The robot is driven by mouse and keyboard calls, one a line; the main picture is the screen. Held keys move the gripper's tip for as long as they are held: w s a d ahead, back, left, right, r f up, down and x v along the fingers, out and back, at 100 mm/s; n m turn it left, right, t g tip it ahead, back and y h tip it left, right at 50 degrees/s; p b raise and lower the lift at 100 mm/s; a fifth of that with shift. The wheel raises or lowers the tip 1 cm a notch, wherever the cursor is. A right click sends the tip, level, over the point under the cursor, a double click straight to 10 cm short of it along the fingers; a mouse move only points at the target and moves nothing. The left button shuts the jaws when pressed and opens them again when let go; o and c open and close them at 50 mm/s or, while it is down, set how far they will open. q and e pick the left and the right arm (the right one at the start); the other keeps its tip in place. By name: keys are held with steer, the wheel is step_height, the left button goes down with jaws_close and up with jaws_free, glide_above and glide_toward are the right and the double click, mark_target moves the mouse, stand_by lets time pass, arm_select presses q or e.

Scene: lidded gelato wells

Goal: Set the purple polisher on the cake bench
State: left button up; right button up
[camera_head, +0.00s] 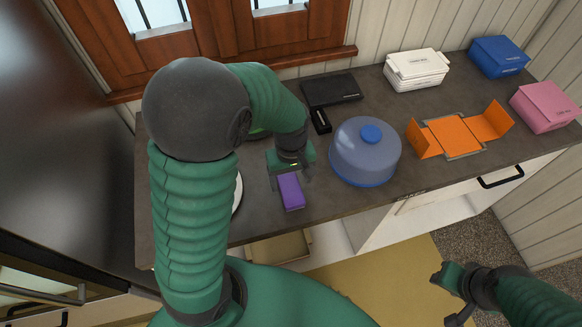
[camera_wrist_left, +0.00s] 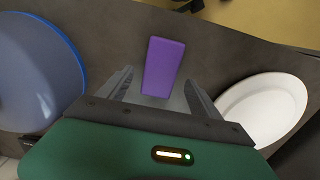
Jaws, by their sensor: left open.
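The purple polisher (camera_head: 291,192) is a small block lying on the dark counter (camera_head: 330,210), near its front edge. My left gripper (camera_head: 290,174) is over its back end, with a finger to each side. In the left wrist view the polisher (camera_wrist_left: 163,66) shows between the spread fingers of the left gripper (camera_wrist_left: 158,82), with gaps on both sides; I cannot tell the height of the fingers above the counter. My right gripper (camera_head: 452,296) hangs low at the right, away from the counter; its jaw opening is unclear.
A blue-grey domed cover (camera_head: 365,153) stands just right of the polisher. A white plate (camera_wrist_left: 265,108) is on its other side, mostly hidden by my arm in the head view. An open orange box (camera_head: 452,136), white boxes (camera_head: 416,70), a blue box (camera_head: 498,57) and a pink box (camera_head: 545,106) stand farther right.

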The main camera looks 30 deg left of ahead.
mark_target(291, 188)
arm_select(q)
step_height(291, 188, up, 8)
steer(key=s+d+f+m+t, duration=0.2)
steer(key=s+d+f+m, duration=0.2)
steer(key=m, duration=0.5)
steer(key=shift+s+d+f+m+t, duration=0.3)
steer(key=shift+s+f+m, duration=0.1)
steer(key=shift+f, duration=0.1)
steer(key=shift+w+f, duration=0.1)
steer(key=shift+w, duration=0.15)
steer(key=shift+c, duration=0.3)
